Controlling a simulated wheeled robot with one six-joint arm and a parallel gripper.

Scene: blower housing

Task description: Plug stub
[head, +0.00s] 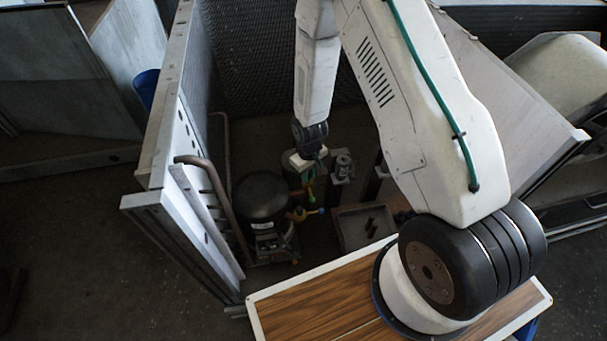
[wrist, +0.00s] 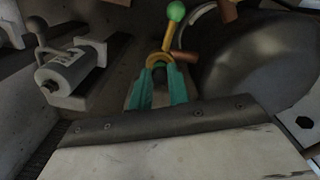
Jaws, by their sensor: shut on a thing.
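My gripper (wrist: 160,88) shows in the wrist view as two green fingers, shut on a brass-coloured ring-shaped piece (wrist: 158,60). A yellow rod (wrist: 169,35) rises from this piece to a green ball (wrist: 176,11). A short copper-coloured stub (wrist: 184,56) shows just right of the piece; I cannot tell whether they touch. In the head view my gripper (head: 308,174) points down beside a dark, round-topped compressor (head: 263,196).
A grey cylinder with a ball-ended lever (wrist: 68,72) lies left of my fingers. A shallow tray (head: 345,240) with dark pieces stands right of the compressor. A bent copper-brown pipe (head: 205,180) and a perforated panel (head: 190,130) bound the left side.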

